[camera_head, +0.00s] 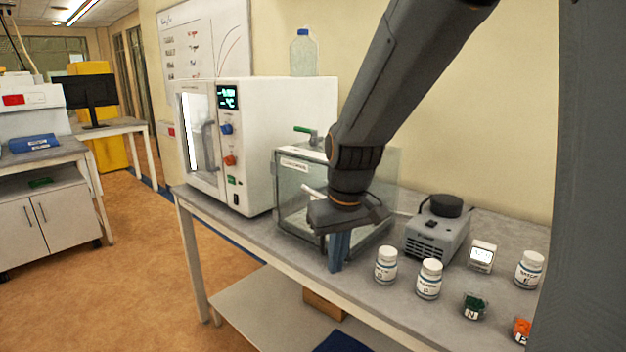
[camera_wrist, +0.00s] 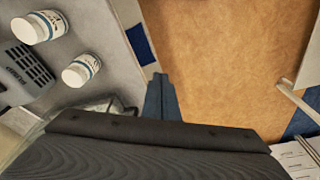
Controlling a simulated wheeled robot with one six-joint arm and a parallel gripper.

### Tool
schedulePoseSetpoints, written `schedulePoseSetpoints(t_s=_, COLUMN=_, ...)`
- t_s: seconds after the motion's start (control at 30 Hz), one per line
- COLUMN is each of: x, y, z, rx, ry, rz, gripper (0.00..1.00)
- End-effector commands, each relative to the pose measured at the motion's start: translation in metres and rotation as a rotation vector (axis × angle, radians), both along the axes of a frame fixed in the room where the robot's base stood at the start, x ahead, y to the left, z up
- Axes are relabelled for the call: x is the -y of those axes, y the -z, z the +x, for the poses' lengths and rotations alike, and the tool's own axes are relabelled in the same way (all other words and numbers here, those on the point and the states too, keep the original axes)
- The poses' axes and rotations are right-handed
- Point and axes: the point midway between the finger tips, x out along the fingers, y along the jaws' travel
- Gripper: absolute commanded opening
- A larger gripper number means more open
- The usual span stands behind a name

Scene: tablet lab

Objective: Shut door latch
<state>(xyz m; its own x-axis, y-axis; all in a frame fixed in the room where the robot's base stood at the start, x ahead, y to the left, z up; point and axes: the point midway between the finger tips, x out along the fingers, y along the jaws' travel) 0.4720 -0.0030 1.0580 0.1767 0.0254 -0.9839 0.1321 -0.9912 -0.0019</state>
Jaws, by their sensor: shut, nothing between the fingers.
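A clear glass-walled box (camera_head: 290,205) with a label and a green-handled valve (camera_head: 306,132) on top stands on the bench. A short pale bar (camera_head: 312,193) shows at its front, close to my wrist; I cannot tell whether it is the latch. My gripper (camera_head: 339,262) points down in front of the box's right part and hides some of its front. Its blue fingers are together and empty; they also show in the wrist view (camera_wrist: 160,90). The white oven (camera_head: 270,145) behind has a windowed front door (camera_head: 188,125). Whether the box's door is fully closed is unclear.
Right of my gripper stand white bottles (camera_head: 386,265), a grey device with a black top (camera_head: 437,235), and small containers with green (camera_head: 474,306) and orange contents. The bench's front edge (camera_head: 270,258) runs close below. Open floor (camera_head: 150,270) lies in front.

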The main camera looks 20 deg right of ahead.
Motion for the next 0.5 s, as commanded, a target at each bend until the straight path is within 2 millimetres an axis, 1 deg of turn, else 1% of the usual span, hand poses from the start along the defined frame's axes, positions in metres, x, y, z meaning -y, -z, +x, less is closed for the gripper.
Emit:
schedulePoseSetpoints(t_s=0.03, x=0.003, y=-0.019, z=0.028, rx=0.023, ry=-0.03, rz=0.001, gripper=0.0)
schedulePoseSetpoints(t_s=0.07, x=0.005, y=-0.031, z=0.041, rx=0.031, ry=-0.051, rz=0.001, gripper=0.0)
schedulePoseSetpoints(t_s=0.1, x=0.007, y=-0.048, z=0.058, rx=0.044, ry=-0.081, rz=0.002, gripper=0.0)
schedulePoseSetpoints(t_s=0.17, x=0.009, y=-0.074, z=0.08, rx=0.063, ry=-0.127, rz=0.003, gripper=0.0)
schedulePoseSetpoints(t_s=0.2, x=0.01, y=-0.092, z=0.094, rx=0.076, ry=-0.159, rz=0.003, gripper=0.0)
schedulePoseSetpoints(t_s=0.27, x=0.012, y=-0.12, z=0.111, rx=0.096, ry=-0.208, rz=0.003, gripper=0.0)
schedulePoseSetpoints(t_s=0.3, x=0.013, y=-0.138, z=0.121, rx=0.108, ry=-0.239, rz=0.002, gripper=0.0)
schedulePoseSetpoints(t_s=0.33, x=0.013, y=-0.15, z=0.128, rx=0.117, ry=-0.263, rz=0.002, gripper=0.0)
schedulePoseSetpoints(t_s=0.4, x=0.013, y=-0.177, z=0.14, rx=0.138, ry=-0.314, rz=0.001, gripper=0.0)
schedulePoseSetpoints(t_s=0.5, x=0.014, y=-0.208, z=0.15, rx=0.159, ry=-0.372, rz=-0.003, gripper=0.0)
